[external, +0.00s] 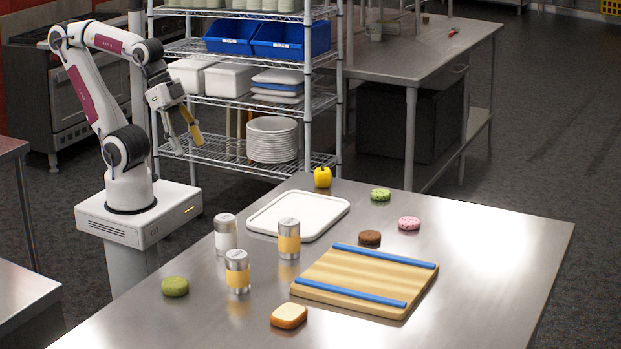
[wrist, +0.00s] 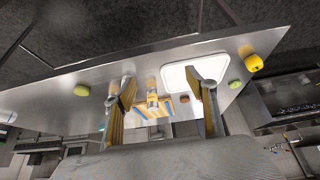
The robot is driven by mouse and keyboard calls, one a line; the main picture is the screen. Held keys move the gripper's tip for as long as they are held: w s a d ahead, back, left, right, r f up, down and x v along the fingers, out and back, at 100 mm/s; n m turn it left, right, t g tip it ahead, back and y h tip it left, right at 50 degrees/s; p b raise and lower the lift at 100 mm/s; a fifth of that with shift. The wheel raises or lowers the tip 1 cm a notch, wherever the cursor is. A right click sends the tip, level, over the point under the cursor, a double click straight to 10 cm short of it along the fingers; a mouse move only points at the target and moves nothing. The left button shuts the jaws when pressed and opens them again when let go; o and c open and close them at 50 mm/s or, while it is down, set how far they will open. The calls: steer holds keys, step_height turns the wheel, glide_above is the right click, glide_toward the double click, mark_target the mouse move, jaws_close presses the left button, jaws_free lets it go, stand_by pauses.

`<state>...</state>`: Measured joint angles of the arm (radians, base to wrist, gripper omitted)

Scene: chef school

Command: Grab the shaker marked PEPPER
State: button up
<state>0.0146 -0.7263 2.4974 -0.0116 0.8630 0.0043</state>
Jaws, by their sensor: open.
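Three shakers stand upright on the steel table: one with a white body (external: 225,235), one with a yellow band (external: 289,240) farther right, and another with a yellow band (external: 238,272) nearer the camera. Their markings are too small to read, so I cannot tell which says PEPPER. My gripper (external: 186,143) is open and empty, raised beyond the table's left edge, well apart from the shakers. In the wrist view my gripper's fingers (wrist: 159,84) are spread, with a yellow-banded shaker (wrist: 152,102) visible at a distance between them.
A white tray (external: 262,224) lies behind the shakers. A wooden board (external: 365,280) with blue strips lies to the right. A bread piece (external: 289,316), a green round (external: 175,286), a yellow pepper (external: 322,177) and several cookies lie around. A wire shelf (external: 225,150) stands behind my gripper.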

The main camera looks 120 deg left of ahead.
steer(key=w+d+m+t+h, duration=0.1)
steer(key=w+d+t+h, duration=0.1)
steer(key=w+d, duration=0.75)
steer(key=m+t+h, duration=0.1)
steer(key=t, duration=0.4)
glide_toward(237, 270)
steer(key=a, duration=0.1)
steer(key=a+f, duration=0.1)
steer(key=shift+a, duration=0.35)
steer(key=shift+w+d+f, duration=0.1)
steer(key=shift+d+f, duration=0.5)
steer(key=shift+f, duration=0.1)
steer(key=shift+w, duration=0.1)
steer(key=shift+x, duration=1.25)
steer(key=shift+x, duration=2.6)
steer(key=shift+a+m, duration=0.15)
steer(key=shift+m, duration=0.15)
